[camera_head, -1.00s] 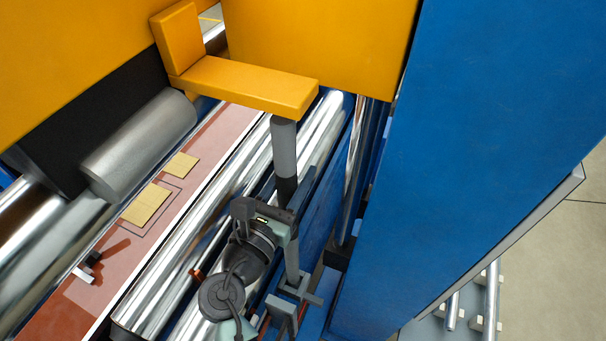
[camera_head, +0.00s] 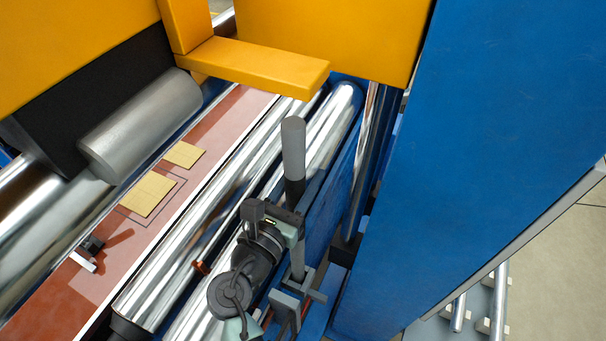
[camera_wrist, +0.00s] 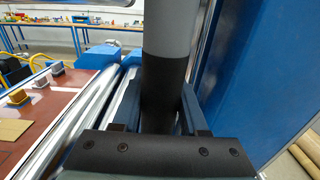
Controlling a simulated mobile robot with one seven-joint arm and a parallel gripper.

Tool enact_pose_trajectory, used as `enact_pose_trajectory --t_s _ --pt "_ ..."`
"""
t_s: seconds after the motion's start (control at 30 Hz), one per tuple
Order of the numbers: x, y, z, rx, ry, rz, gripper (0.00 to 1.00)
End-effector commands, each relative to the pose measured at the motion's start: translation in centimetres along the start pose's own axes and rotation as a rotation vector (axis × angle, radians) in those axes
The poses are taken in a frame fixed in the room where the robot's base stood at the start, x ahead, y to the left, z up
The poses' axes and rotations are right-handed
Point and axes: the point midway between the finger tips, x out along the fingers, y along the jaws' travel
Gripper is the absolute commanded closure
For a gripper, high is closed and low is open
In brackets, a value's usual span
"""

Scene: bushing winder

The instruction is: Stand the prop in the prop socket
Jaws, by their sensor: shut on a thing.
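The prop (camera_head: 293,150) is a rod with a grey upper part, a black band and a thinner grey lower part. It stands close to upright, its rounded top below the yellow arm with a gap in the picture. In the wrist view the prop (camera_wrist: 166,35) rises between the fingers of my gripper (camera_wrist: 160,110). The prop's lower end meets grey bracket-like pieces (camera_head: 286,303), which may be the socket. I cannot tell whether it is inside or in front of them.
The yellow arm (camera_head: 260,68) overhangs the prop's top. A tall blue column (camera_head: 480,120) stands close on the right. Shiny rollers (camera_head: 215,210) and a reddish bed (camera_head: 150,235) with tan patches lie to the left. Open floor (camera_head: 560,260) shows at lower right.

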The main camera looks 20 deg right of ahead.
Motion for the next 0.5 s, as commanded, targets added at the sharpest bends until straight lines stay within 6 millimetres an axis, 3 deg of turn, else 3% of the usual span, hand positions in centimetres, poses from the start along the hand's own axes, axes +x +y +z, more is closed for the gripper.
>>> enact_pose_trajectory --t_s 0.5 --pt "0.03 0.04 -0.30 0.002 -0.005 0.000 1.00"
